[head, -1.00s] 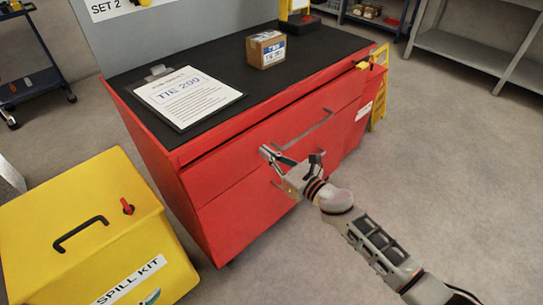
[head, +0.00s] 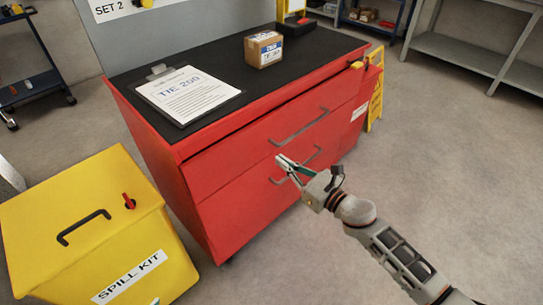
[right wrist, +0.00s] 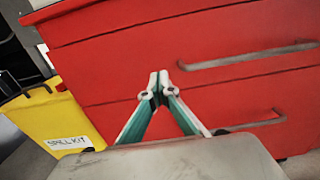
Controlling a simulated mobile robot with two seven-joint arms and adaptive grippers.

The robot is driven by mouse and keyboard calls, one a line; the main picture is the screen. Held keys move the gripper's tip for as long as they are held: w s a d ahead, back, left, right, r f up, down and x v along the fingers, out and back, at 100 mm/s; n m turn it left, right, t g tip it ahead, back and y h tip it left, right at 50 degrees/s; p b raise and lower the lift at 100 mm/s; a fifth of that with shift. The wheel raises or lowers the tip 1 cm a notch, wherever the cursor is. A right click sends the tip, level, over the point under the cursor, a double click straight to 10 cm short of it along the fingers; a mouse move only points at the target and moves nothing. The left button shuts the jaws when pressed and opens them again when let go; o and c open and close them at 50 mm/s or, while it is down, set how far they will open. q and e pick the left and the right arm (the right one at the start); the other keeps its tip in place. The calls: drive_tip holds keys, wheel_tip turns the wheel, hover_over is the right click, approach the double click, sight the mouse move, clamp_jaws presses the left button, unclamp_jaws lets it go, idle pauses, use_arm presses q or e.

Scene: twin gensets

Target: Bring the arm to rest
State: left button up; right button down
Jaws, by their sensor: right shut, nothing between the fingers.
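My right gripper (head: 281,160) is in front of the red drawer cabinet (head: 225,224), near its drawer handles. Its fingers are together with nothing between them. The right wrist view shows the two fingertips (right wrist: 158,78) close together against the red drawer fronts (right wrist: 110,65). An upper handle (head: 301,125) and a lower handle (head: 296,166) show on the cabinet; the gripper partly overlaps the lower one in the head view. I cannot tell the exact gap to the cabinet. My left gripper is not in view.
On the black worktop lie a clipboard with paper (head: 187,97) and a cardboard box (head: 265,50). A yellow spill kit bin (head: 90,235) stands left of the cabinet. A yellow floor sign (head: 375,105) stands beyond its right end. The floor (head: 440,170) at right is clear.

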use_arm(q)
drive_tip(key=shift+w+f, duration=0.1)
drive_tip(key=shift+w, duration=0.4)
use_arm(e)
drive_tip(key=v, duration=0.6)
drive_tip(key=shift+f, duration=0.1)
